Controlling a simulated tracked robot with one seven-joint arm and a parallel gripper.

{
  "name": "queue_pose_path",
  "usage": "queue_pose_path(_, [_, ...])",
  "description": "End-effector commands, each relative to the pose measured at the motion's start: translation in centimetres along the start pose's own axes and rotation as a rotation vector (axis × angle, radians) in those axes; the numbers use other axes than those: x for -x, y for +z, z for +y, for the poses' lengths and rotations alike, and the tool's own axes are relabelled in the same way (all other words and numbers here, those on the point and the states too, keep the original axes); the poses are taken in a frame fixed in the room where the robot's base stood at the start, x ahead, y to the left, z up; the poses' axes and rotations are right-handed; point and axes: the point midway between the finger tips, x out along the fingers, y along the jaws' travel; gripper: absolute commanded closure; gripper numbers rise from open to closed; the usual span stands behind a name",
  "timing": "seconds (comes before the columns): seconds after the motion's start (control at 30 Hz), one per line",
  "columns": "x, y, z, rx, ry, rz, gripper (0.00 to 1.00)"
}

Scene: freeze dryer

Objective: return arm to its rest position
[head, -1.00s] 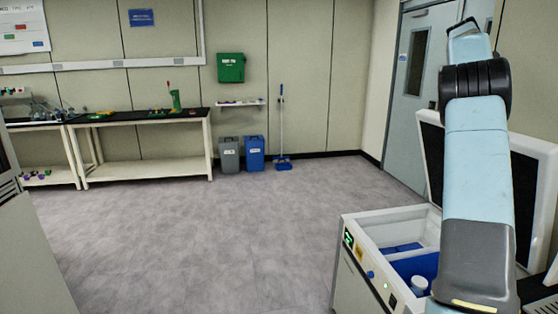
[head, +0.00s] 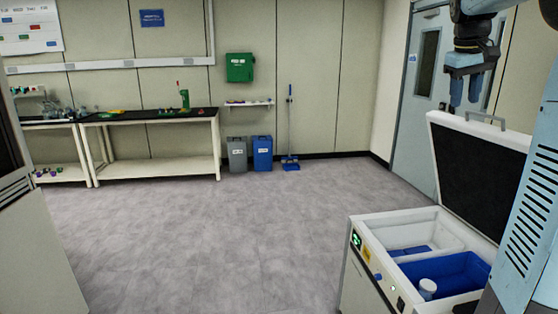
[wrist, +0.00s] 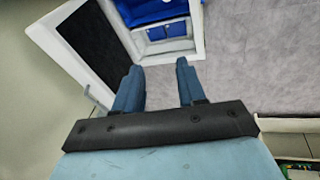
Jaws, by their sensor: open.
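My gripper (head: 465,95) hangs at the upper right of the head view, fingers pointing down, in front of the grey-blue door and above the raised lid. Its two blue fingers are apart with nothing between them, as the wrist view also shows (wrist: 158,90). The rest of my arm runs up and out of the top of the head view. The open white chest unit (head: 350,252) stands below, at the lower right. Its black-lined lid (head: 475,165) is tilted up. The blue bin (head: 465,268) inside has a white-capped container (head: 427,288) in it.
A lab bench (head: 150,117) runs along the back wall at the left. A grey bin (head: 237,154), a blue bin (head: 262,153) and a broom (head: 290,130) stand by the wall. A grey cabinet (head: 35,240) is at the near left. The middle floor (head: 210,230) is clear.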

Motion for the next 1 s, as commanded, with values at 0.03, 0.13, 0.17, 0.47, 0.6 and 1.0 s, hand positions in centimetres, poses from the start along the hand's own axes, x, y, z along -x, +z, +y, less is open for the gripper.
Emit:
queue_pose_path(0.03, [0.3,1.2,-1.5,0.000,-0.012,0.020,0.60])
queue_pose_path(0.13, [0.5,3.2,-4.3,-0.007,-0.037,0.056,0.60])
queue_pose_path(0.17, [0.5,3.9,-5.2,-0.009,-0.044,0.066,0.60])
queue_pose_path(0.47, [-0.3,11.1,-13.4,-0.030,-0.114,0.161,0.60])
queue_pose_path(0.6, [-1.3,14.9,-17.0,-0.040,-0.145,0.200,0.60])
queue_pose_path(1.0, [-6.0,24.7,-24.9,-0.080,-0.215,0.283,0.60])
